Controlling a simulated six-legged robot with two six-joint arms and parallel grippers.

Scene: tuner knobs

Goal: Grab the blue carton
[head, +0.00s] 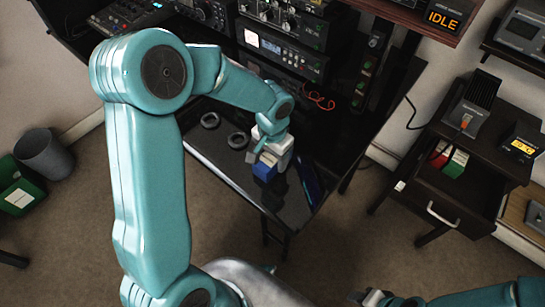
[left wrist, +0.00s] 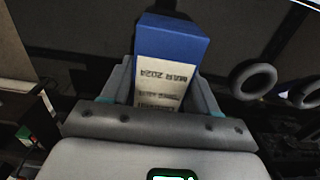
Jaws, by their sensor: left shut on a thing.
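The blue carton (head: 264,172) shows in the head view at the front of the dark desk, below my left gripper (head: 270,160). In the left wrist view the blue carton (left wrist: 172,42) has a white label reading "MAR 2024" and stands between the two grey fingers of my left gripper (left wrist: 160,88). The fingers are shut on it. I cannot tell whether the carton touches the desk top. Part of my right gripper (head: 376,298) shows at the bottom edge of the head view; its fingers are not clear.
Two black rings (head: 238,140) lie on the desk (head: 215,165), left of the carton. A dark flat device (head: 309,180) lies to its right. Radio units (head: 285,50) stand behind. An open drawer (head: 440,195) at right holds red and green cartons (head: 455,163). A bin (head: 43,153) stands far left.

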